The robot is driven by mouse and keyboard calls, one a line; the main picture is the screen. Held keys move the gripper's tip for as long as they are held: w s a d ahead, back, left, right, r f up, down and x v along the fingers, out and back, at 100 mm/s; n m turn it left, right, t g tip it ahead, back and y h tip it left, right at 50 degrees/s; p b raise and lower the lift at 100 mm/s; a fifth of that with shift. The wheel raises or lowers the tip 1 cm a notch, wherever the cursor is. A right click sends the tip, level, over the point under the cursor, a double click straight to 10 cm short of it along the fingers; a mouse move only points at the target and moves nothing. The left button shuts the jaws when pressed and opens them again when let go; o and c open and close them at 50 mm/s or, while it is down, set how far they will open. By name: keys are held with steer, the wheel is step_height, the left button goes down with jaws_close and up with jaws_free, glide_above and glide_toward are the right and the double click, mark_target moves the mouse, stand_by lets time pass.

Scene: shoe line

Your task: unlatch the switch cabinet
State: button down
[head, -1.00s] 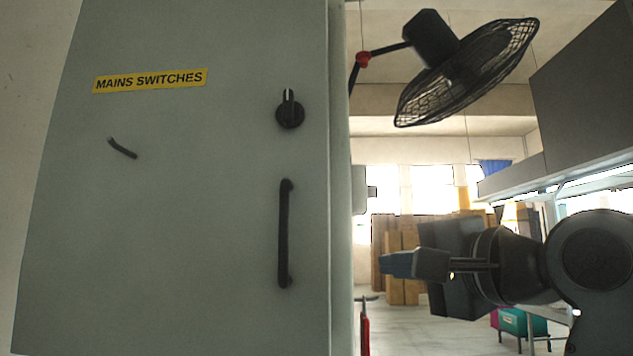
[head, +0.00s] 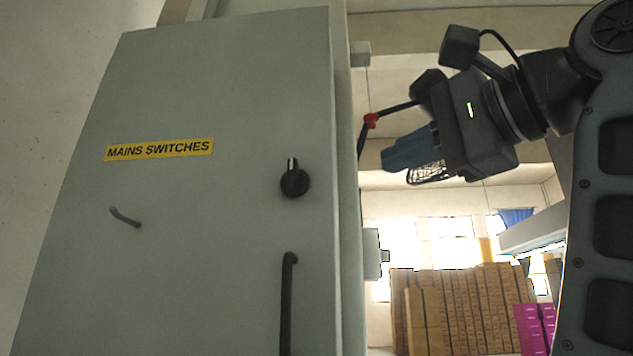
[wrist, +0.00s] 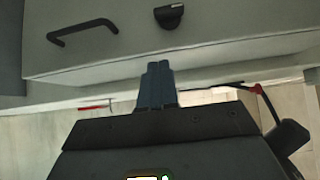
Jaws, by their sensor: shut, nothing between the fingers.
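The grey switch cabinet (head: 200,240) fills the left of the head view, its door closed, with a yellow "MAINS SWITCHES" label (head: 159,149). A black rotary latch knob (head: 295,179) sits near the door's right edge, its pale mark pointing up. A black bar handle (head: 287,305) is below it. In the wrist view the knob (wrist: 169,15) is at the top and the handle (wrist: 83,31) to its left. My gripper (head: 388,160) is shut and empty, right of the cabinet and a little above knob height. In the wrist view its fingers (wrist: 158,66) point toward the knob, apart from it.
A black fan (head: 428,173) on a red-jointed arm is partly hidden behind my gripper. Stacked brown boxes (head: 465,305) and magenta boxes (head: 535,325) stand in the background. A small grey box (head: 372,255) juts from beyond the cabinet's right side.

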steer(key=p, duration=0.4)
glide_toward(297, 190)
steer(key=w+d+x, duration=0.1)
steer(key=x, duration=0.4)
steer(key=shift+a, duration=0.75)
steer(key=shift+f, duration=0.1)
steer(key=shift+a+f+m+b, duration=0.1)
steer(key=shift+a+m+b, duration=0.05)
steer(key=shift+m+b, duration=0.2)
steer(key=shift+t+y, duration=0.3)
